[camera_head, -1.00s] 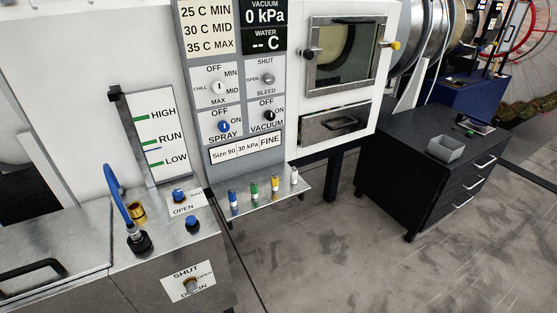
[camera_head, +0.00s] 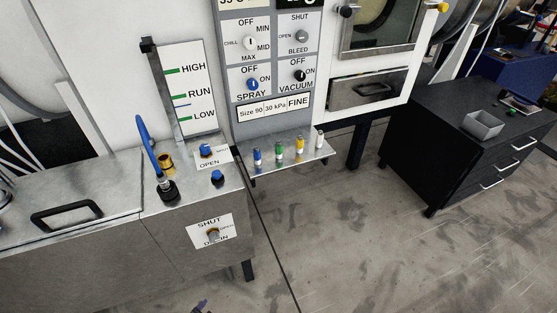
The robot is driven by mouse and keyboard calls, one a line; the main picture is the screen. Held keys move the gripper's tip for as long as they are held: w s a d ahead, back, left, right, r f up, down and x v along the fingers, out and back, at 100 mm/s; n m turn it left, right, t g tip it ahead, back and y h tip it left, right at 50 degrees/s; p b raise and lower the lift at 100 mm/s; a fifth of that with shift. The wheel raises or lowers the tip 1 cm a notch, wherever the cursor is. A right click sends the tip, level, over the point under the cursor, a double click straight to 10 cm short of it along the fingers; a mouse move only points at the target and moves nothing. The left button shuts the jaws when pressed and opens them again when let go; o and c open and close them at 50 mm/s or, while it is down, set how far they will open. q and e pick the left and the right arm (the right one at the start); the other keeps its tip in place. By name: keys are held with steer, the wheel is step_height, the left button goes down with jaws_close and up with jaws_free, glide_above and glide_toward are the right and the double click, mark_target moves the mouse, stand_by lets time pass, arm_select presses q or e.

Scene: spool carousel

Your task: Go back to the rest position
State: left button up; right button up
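Neither of my grippers can be made out in the head view. A small dark shape (camera_head: 200,307) just enters at the bottom edge, too little of it to tell what it is. The control panel (camera_head: 270,107) stands upright with SPRAY and VACUUM knobs, both pointing near OFF or ON too finely to tell. A small shelf (camera_head: 300,157) below it carries several small coloured-top pieces in a row.
A steel bench (camera_head: 95,205) with a black handle and a blue hose (camera_head: 147,140) fills the left. A black drawer cabinet (camera_head: 455,125) holding a grey open bin (camera_head: 483,125) stands at the right. The concrete floor (camera_head: 370,250) between is clear.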

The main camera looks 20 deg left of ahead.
arm_select(q)
steer(key=s+d+r+n+g+h, duration=0.1)
steer(key=s+d+r+n+g, duration=0.25)
steer(key=s+r, duration=0.45)
step_height(320, 180, up, 38)
steer(key=p, duration=3.8)
steer(key=shift+w+r+g, duration=0.15)
steer(key=shift+w+g, duration=0.2)
steer(key=shift+w, duration=0.05)
